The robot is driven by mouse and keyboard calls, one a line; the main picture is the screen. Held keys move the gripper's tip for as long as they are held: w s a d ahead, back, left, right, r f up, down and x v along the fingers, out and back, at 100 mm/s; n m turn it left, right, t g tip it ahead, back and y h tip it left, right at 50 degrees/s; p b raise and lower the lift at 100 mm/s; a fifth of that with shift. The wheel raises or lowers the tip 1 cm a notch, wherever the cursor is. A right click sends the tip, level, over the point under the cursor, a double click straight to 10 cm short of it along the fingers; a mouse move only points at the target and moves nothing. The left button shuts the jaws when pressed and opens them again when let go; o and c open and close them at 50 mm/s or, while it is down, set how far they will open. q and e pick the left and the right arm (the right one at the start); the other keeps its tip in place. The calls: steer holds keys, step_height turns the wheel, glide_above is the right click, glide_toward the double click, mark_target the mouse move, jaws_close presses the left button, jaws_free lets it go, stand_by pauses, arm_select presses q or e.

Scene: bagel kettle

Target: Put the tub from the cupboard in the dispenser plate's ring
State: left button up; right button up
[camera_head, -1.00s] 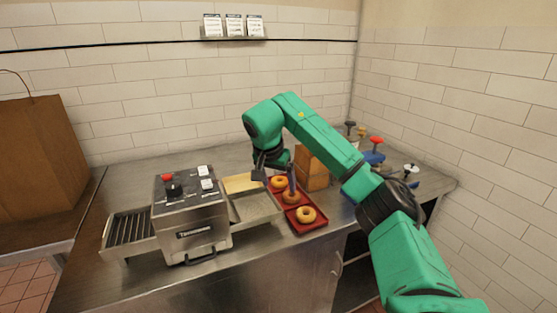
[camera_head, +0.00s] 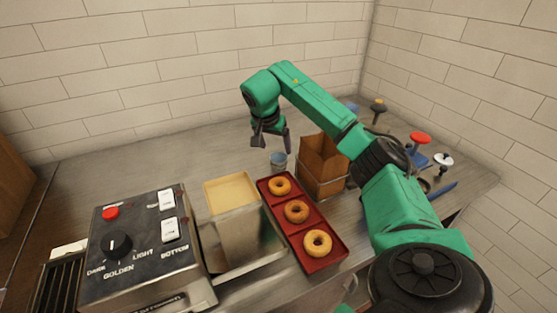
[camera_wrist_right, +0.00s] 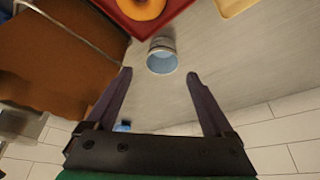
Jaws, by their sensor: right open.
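A small grey-blue tub (camera_head: 279,161) stands on the counter behind the red tray. In the right wrist view the tub (camera_wrist_right: 162,57) shows its light blue inside, just beyond the fingertips. My right gripper (camera_head: 272,143) is open and empty, just above and behind the tub; its two fingers also show apart in the right wrist view (camera_wrist_right: 158,75). The dispensers with red (camera_head: 420,138), black and white tops stand at the right end of the counter. My right arm partly hides their plate, and I cannot make out its ring clearly. My left gripper is out of view.
The red tray (camera_head: 333,258) holds three bagels. A brown box (camera_head: 322,160) stands right of the tub. A metal holder with a tan top (camera_head: 230,190) and a toaster (camera_head: 140,235) are left of the tray. The counter behind the toaster is clear.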

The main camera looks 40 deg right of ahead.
mark_target(278, 159)
steer(key=x, duration=0.3)
steer(key=p+x, duration=0.1)
steer(key=x, duration=0.2)
steer(key=p+x, duration=0.1)
steer(key=x, duration=0.2)
steer(key=shift+w+d, duration=0.1)
steer(key=shift+w, duration=0.2)
steer(key=shift+d+f, duration=0.1)
steer(key=shift+f, duration=0.1)
steer(key=shift+w, duration=0.15)
steer(key=c, duration=1.1)
